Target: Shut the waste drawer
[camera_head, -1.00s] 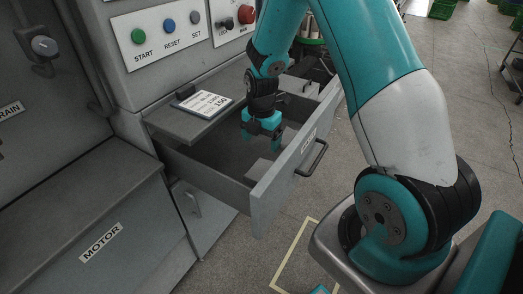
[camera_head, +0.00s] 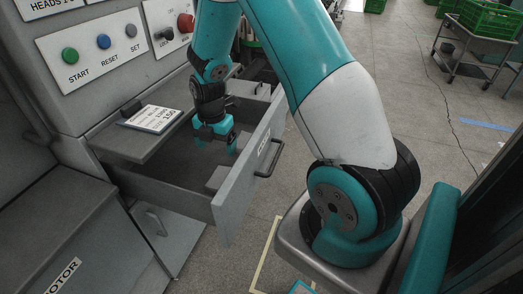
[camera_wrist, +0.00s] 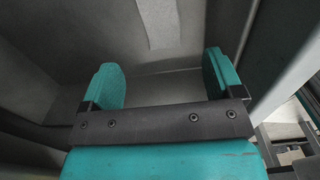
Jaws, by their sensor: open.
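The waste drawer (camera_head: 238,187) is grey and pulled well out of the machine. Its front panel has a dark bar handle (camera_head: 270,161) on the outside and a pale label, too small to read. My gripper (camera_head: 217,146) points down over the open drawer, behind the front panel, its fingers low between the drawer walls. The jaws are apart with nothing between them. In the wrist view, both teal fingers (camera_wrist: 168,82) stand apart over the grey drawer interior. I cannot tell whether a finger touches the panel.
A grey shelf with a white card (camera_head: 155,118) is beside the drawer's inner end. Above it are the green START (camera_head: 70,55), RESET and SET buttons and a red knob (camera_head: 186,22). A MOTOR housing (camera_head: 75,235) stands at left. Open floor lies right.

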